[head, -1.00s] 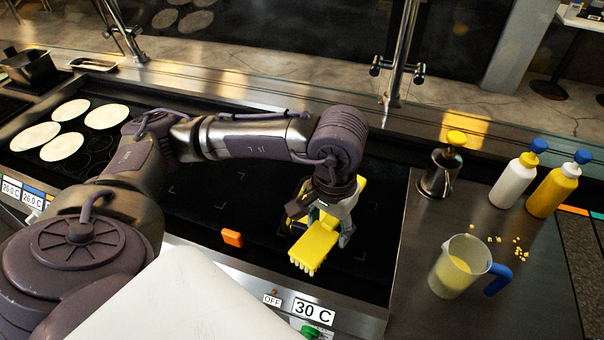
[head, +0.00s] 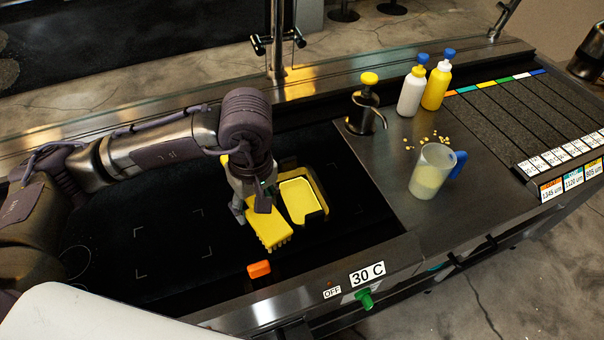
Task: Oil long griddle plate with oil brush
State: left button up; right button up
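The long griddle plate (head: 150,262) is a dark, flat surface running across the left and middle of the head view. A yellow oil brush (head: 268,230) with short bristles hangs under my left gripper (head: 250,207), which appears shut on it. The brush is above the plate's right part, just left of a yellow tray (head: 317,181) with a pale yellow inside. I cannot tell whether the bristles touch the plate. My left arm covers the plate's back middle. My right gripper is not in view.
An orange block (head: 258,268) is near the plate's front edge. Right of the plate stand a metal pump dispenser (head: 361,112), a white bottle (head: 411,94), a yellow bottle (head: 437,86) and a jug (head: 428,176). The plate's left-middle surface is clear.

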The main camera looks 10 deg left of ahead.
pick_arm(q)
jog(key=w+d+r+n+g+h+p, duration=0.1)
jog(key=w+d+n+h+p, duration=0.2)
jog(key=n, duration=1.2)
jog(key=w+d+r+n+g+p, duration=0.1)
jog(key=w+d+n+p, duration=0.3)
jog(key=n, duration=1.1)
pick_arm(e)
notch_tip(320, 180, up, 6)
jog(key=b, duration=0.2)
pick_arm(q)
jog(key=f+n+b, duration=0.1)
jog(key=f+b, duration=0.1)
jog(key=d+f+n+b, duration=0.1)
jog(key=f, duration=0.2)
jog(key=s+f+n+b, duration=0.1)
jog(key=f+b, duration=0.1)
jog(key=f, duration=0.1)
jog(key=shift+d+f+h+b, duration=0.25)
jog(key=shift+d+h+b, duration=0.05)
jog(key=shift+d+h, duration=0.1)
jog(key=shift+s+f+b, duration=0.1)
jog(key=shift+f+b, duration=0.2)
jog(key=shift+f, duration=0.3)
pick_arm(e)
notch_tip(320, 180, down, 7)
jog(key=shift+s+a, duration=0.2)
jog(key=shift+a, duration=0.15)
